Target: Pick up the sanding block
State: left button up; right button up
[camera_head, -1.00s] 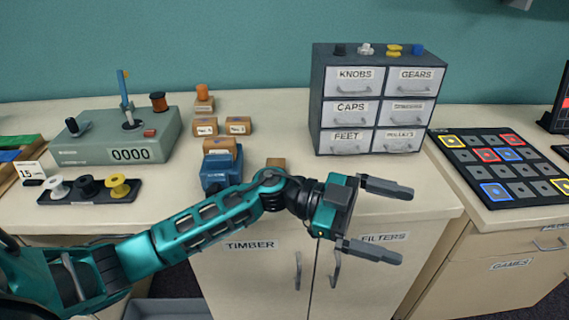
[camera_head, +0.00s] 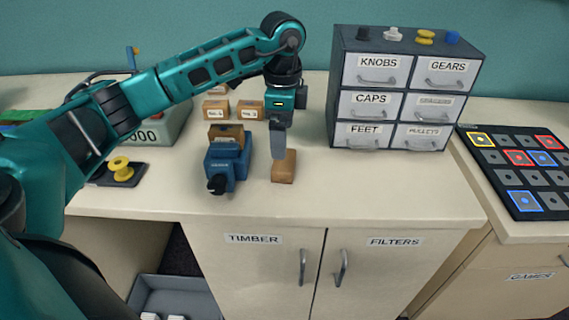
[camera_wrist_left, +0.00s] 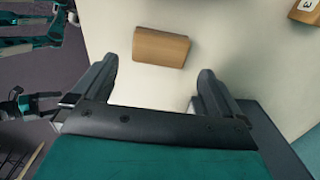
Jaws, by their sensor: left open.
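The sanding block (camera_head: 284,166), a small brown block, lies on the pale counter (camera_head: 330,195) to the right of a blue vise. It also shows in the left wrist view (camera_wrist_left: 161,47), just beyond the fingertips and within the width of the gap. My left gripper (camera_head: 278,142) points down at the block, its finger overlapping the block's far end in the head view. The left wrist view shows its jaws (camera_wrist_left: 156,72) apart with nothing between them. Its exact height above the block is hard to tell. My right gripper is not in view.
The blue vise (camera_head: 222,168) holding a wooden block stands close on the left. Small labelled wooden blocks (camera_head: 249,109) sit behind it. A grey drawer cabinet (camera_head: 343,85) stands back right. The counter front right of the block is clear; its front edge (camera_head: 330,226) is near.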

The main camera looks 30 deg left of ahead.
pick_arm(q)
notch_tip(320, 180, down, 8)
jog(key=shift+r, duration=0.15)
dwell(0.3)
jog(key=shift+c, duration=0.2)
jog(key=c, duration=0.7)
jog(key=shift+o, duration=0.2)
jog(key=shift+a, duration=0.1)
jog(key=shift+r, duration=0.15)
notch_tip(320, 180, up, 20)
jog(key=p, duration=0.1)
